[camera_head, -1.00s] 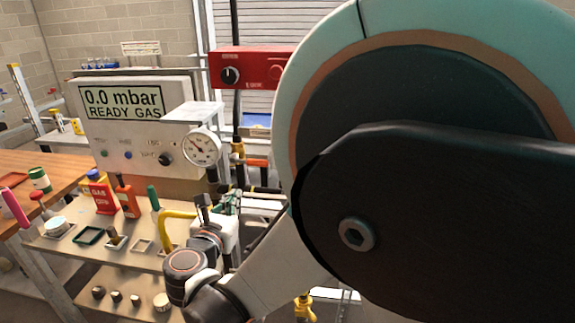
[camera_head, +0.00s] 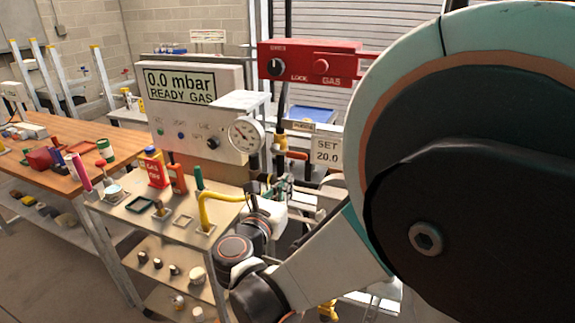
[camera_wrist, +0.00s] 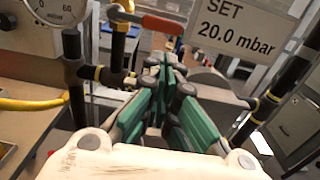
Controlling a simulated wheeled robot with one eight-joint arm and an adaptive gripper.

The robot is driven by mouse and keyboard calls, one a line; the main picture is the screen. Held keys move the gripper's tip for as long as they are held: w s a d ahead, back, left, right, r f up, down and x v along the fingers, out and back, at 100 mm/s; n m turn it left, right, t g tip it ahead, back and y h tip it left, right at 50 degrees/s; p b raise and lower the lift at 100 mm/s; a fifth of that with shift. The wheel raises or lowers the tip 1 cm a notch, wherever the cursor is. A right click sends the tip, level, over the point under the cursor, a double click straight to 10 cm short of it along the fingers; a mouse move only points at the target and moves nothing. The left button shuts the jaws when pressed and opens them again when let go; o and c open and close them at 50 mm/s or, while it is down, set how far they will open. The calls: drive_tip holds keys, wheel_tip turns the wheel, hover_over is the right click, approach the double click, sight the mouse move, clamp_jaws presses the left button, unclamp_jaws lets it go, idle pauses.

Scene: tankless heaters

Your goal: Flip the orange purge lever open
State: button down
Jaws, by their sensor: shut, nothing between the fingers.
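The orange purge lever (camera_head: 296,154) sticks out sideways from a dark pipe right of the pressure gauge, below a small label. In the wrist view the orange lever (camera_wrist: 152,21) runs across the top, left of the SET 20.0 mbar sign. My gripper (camera_head: 285,184) is low in front of the pipework, below the lever and apart from it in the picture. In the wrist view my gripper's green-padded fingers (camera_wrist: 172,66) are together with nothing between them, their tips below the lever. My arm hides much of the right side of the head view.
The gauge (camera_head: 245,134) and the mbar display box (camera_head: 190,98) stand left of the lever. A red GAS box (camera_head: 312,64) is above it. The SET sign (camera_head: 327,151) hangs to its right. A yellow hose (camera_head: 205,205) and a dark pipe (camera_wrist: 75,75) are close left of my gripper.

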sight(296, 154)
drive_tip(key=b+x, duration=0.1)
drive_tip(key=x, duration=0.5)
drive_tip(key=shift+w+d, duration=0.1)
drive_tip(key=shift+w, duration=0.1)
drive_tip(key=shift+d+r+n, duration=0.2)
drive_tip(key=shift+r+n, duration=0.3)
drive_tip(key=shift+n, duration=0.3)
drive_tip(key=shift+s+d+r+n+p, duration=0.15)
drive_tip(key=shift+r+n+p, duration=0.55)
drive_tip(key=shift+r+n, duration=0.3)
wheel_tip(296, 154, up, 3)
drive_tip(key=n+p, duration=0.2)
drive_tip(key=n, duration=0.2)
drive_tip(key=w+a+r+n+p, duration=0.1)
drive_tip(key=a+r+p, duration=0.1)
drive_tip(key=a+r, duration=0.2)
drive_tip(key=shift+w+a+r+n+p, duration=0.3)
drive_tip(key=shift+w+r+p, duration=0.05)
drive_tip(key=shift+r, duration=0.25)
